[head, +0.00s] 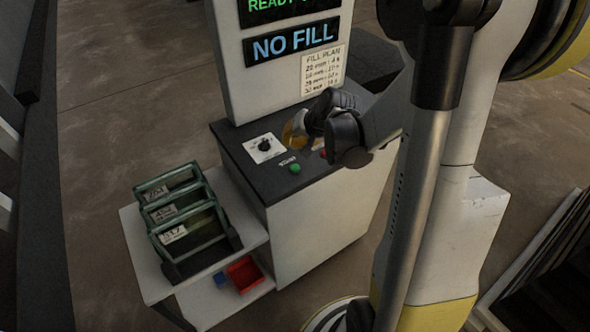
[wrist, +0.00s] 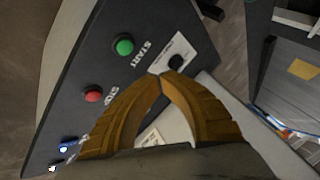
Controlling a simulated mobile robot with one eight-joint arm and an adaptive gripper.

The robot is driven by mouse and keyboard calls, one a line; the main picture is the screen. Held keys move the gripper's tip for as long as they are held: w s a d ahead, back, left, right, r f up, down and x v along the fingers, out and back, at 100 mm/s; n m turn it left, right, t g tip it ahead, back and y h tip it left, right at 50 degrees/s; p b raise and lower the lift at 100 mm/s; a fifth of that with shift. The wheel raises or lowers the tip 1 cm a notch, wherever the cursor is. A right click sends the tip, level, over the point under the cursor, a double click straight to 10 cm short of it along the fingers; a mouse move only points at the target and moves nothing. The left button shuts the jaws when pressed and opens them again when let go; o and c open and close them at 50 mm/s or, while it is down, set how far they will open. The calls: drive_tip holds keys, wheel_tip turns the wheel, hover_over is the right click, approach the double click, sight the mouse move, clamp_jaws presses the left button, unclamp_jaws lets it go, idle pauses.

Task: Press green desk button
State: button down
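The green button (head: 295,169) sits on the dark desk panel (head: 240,140), near its front edge. In the wrist view the green button (wrist: 124,46) lies beside the word START. My gripper (head: 291,138) hangs over the panel, just behind the green button in the head view. In the wrist view my gripper's (wrist: 160,76) two orange-brown fingers meet at their tips, with nothing between them. The tips are apart from the green button, to its lower right in that view. I cannot tell their exact height above the panel.
A red button (wrist: 94,95) marked STOP and a black knob (head: 264,144) on a white plate are also on the panel. A display post (head: 262,85) reading NO FILL rises behind. A rack of green frames (head: 183,225) and a red bin (head: 246,274) stand at the left.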

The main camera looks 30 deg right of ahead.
sight(292, 165)
wheel_tip(292, 165, down, 6)
drive_tip(key=b, duration=0.4)
drive_tip(key=shift+f+b, duration=0.25)
drive_tip(key=shift+b, duration=0.15)
drive_tip(key=shift+f, duration=0.1)
idle(0.8)
drive_tip(key=shift+f+b, duration=0.3)
drive_tip(key=shift+b, duration=0.15)
drive_tip(key=shift+f+b, duration=0.55)
idle(0.5)
drive_tip(key=shift+r, duration=0.1)
drive_tip(key=shift+r+p, duration=0.75)
drive_tip(key=shift+r, duration=0.15)
drive_tip(key=shift+r, duration=0.1)
wheel_tip(292, 165, up, 5)
drive_tip(key=p, duration=0.4)
